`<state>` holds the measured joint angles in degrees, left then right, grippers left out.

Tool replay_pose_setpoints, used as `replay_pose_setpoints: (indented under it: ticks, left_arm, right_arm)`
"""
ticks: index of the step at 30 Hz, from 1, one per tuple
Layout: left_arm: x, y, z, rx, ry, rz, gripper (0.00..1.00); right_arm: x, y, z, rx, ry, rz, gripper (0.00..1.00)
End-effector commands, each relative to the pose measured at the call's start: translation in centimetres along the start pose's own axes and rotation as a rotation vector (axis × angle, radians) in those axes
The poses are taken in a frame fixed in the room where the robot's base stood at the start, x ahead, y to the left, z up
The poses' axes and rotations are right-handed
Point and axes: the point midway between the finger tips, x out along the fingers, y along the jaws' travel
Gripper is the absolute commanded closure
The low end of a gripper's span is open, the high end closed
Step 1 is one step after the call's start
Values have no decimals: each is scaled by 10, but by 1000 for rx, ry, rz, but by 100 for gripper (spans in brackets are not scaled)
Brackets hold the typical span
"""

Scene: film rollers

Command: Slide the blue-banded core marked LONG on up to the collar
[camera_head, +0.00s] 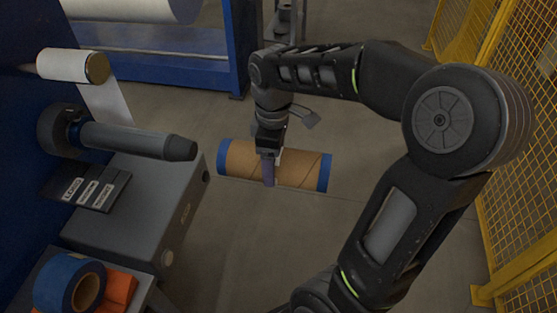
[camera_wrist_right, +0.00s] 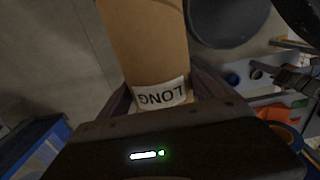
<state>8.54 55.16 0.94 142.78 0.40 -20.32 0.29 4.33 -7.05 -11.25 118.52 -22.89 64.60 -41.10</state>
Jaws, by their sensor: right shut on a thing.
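The brown cardboard core (camera_head: 298,167) has a blue band at each end and lies about level in the head view. My right gripper (camera_head: 268,172) is shut around its middle and holds it up over the floor. In the right wrist view the core (camera_wrist_right: 145,45) carries a white label reading LONG (camera_wrist_right: 160,94), between the fingers. The dark grey shaft (camera_head: 135,140) points right from the machine, with a wider round collar (camera_head: 62,130) at its left end. The core is apart from the shaft, to the right of its tip. My left gripper is not in view.
A grey cabinet (camera_head: 150,205) stands below the shaft. A blue tape roll (camera_head: 68,284) and an orange item (camera_head: 118,288) lie at the lower left. A white roll (camera_head: 68,66) sits above the shaft. Yellow mesh fencing (camera_head: 520,120) stands at right.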

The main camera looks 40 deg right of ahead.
Motion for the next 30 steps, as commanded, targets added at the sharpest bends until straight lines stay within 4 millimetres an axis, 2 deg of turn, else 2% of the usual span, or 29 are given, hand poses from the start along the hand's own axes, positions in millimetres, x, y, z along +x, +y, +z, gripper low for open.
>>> replay_pose_setpoints:
  ticks: [15, 21, 30]
  left_arm:
    - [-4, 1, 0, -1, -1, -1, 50]
    - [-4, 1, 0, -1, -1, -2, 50]
    - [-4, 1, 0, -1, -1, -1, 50]
  right_arm:
    - [-1, 0, -56, -1, 0, 1, 81]
    - [0, 0, -64, -1, 1, 1, 81]
    - [0, 0, -65, 0, 1, 1, 81]
